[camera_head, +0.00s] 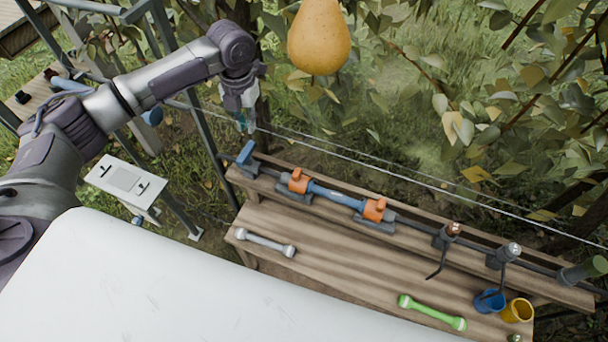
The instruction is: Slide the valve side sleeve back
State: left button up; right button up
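A dark pipe runs along the raised back board of a wooden bench. A blue-handled valve (247,153) sits at its left end. An orange sleeve (299,181), the one nearer the valve, sits at the left end of a blue pipe piece (336,196). A second orange sleeve (374,210) sits at its right end. My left gripper (246,124) hangs fingers down in the air, up and left of the near sleeve and apart from it. Its fingers are small and I cannot tell how far apart they are. My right gripper is not in view.
A grey pipe piece (265,242) and a green one (432,312) lie on the bench (340,262). Blue (489,301) and yellow (517,310) cups stand at right. A pear (319,36) hangs right of my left arm. Thin wires run behind the bench.

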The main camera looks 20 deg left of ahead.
pick_arm(q)
jog(key=d+f+n+b, duration=0.1)
jog(key=d+n, duration=0.1)
jog(key=d, duration=0.2)
jog(key=d+f+n+y+b, duration=0.1)
jog(key=d+n, duration=0.2)
jog(key=d, duration=0.2)
jog(key=d+f+n+b, duration=0.1)
jog(key=d+n, duration=0.2)
jog(key=d, duration=0.1)
jog(key=shift+s+d+f+g+y+b, duration=0.1)
jog(key=shift+d+f+g+y+b, duration=0.15)
jog(key=shift+f+g+y+b, duration=0.1)
grip_shut()
jog(key=n+t+y+b, duration=0.1)
jog(key=n+y+b, duration=0.15)
jog(key=n, duration=0.55)
send_near(302, 180)
jog(key=d+r, duration=0.3)
jog(key=d, duration=0.2)
jog(key=shift+n, duration=0.4)
jog(key=x, duration=0.9)
jog(key=shift+s+f+b, duration=0.15)
jog(key=shift+f+b, duration=0.05)
jog(key=shift+b, duration=0.1)
jog(key=a+p, duration=0.1)
jog(key=a, duration=0.2)
jog(key=shift+a, duration=0.45)
